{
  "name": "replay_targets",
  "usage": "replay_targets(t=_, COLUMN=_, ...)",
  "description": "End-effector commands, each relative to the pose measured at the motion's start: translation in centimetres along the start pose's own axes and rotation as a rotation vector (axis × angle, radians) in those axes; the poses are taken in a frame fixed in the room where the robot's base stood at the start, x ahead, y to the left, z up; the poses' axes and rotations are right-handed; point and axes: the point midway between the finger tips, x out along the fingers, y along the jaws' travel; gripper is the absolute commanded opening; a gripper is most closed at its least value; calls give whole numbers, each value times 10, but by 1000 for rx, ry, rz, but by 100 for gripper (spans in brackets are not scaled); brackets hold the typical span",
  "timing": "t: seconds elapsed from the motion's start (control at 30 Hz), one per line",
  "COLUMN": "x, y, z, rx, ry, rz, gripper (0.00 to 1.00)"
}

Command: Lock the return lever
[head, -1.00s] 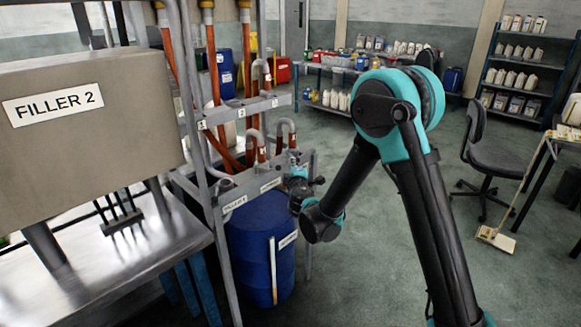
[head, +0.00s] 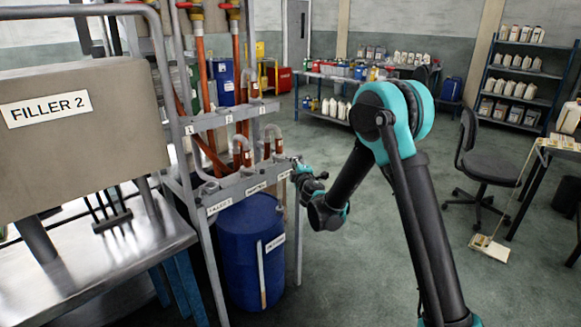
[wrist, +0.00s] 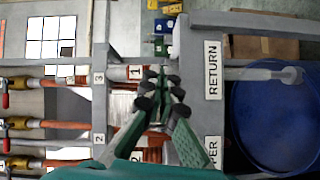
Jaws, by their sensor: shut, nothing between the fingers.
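The RETURN label (wrist: 212,70) is on the grey lower rail, right of my fingers in the wrist view. In the head view my gripper (head: 296,164) is at the right end of the grey pipe rack (head: 238,118), close to the lower rail. I cannot clearly pick out the return lever; my fingers cover part of that spot. Whether they touch anything I cannot tell.
A blue drum (head: 250,250) stands under the rack; it also shows in the wrist view (wrist: 262,120). The metal table with the FILLER 2 box (head: 85,120) is at left. A chair (head: 487,165) and shelves (head: 518,75) are at right, with open floor between.

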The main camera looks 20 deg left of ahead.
Motion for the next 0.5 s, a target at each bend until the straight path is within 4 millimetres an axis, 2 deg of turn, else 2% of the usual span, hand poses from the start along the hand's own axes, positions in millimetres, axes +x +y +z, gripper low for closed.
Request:
replay_targets(t=0.2, x=12, y=3, z=12, rx=1, ry=-1, rz=0, gripper=0)
replay_targets(t=0.5, x=20, y=4, z=18, rx=0, ry=-1, rz=0, gripper=0)
